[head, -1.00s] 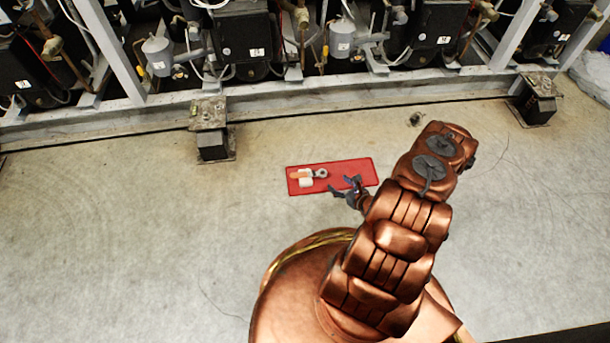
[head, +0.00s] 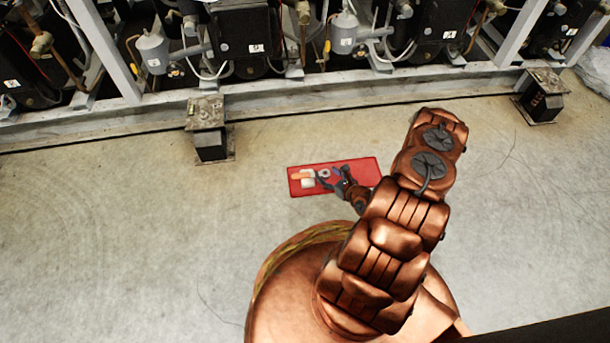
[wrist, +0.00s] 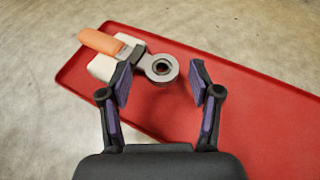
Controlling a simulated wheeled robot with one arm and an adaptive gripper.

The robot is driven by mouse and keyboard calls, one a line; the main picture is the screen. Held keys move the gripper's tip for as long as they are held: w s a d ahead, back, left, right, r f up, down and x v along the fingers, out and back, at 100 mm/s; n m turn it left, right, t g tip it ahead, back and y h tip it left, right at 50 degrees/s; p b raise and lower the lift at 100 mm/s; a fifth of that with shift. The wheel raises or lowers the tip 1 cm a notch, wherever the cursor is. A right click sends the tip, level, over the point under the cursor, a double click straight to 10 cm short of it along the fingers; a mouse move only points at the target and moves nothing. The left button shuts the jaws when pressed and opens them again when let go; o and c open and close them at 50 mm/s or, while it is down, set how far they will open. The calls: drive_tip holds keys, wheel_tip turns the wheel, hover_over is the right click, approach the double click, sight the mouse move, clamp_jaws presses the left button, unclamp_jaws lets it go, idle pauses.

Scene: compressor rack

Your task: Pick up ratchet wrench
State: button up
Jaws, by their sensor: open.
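The ratchet wrench has an orange handle and a grey ring-shaped head (wrist: 158,67). It lies across a white block at the left end of a red tray, in the wrist view. In the head view its orange handle (head: 301,175) shows small at the tray's left end. My gripper (wrist: 161,80) is open and empty. Its two purple-padded fingers point at the ring head, one on each side in the picture; the left finger overlaps the dark neck. I cannot tell the height gap. In the head view my gripper (head: 329,178) is over the tray.
The red tray (head: 362,168) lies on the concrete floor, its right part bare. The white block (wrist: 104,67) is under the handle. The compressor rack (head: 270,103) runs along the back, with a dark foot (head: 210,145) nearest the tray. Floor around the tray is clear.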

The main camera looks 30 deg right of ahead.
drive_tip(key=shift+d, duration=0.1)
drive_tip(key=shift+c, duration=0.2)
clamp_jaws()
drive_tip(key=shift+r, duration=0.1)
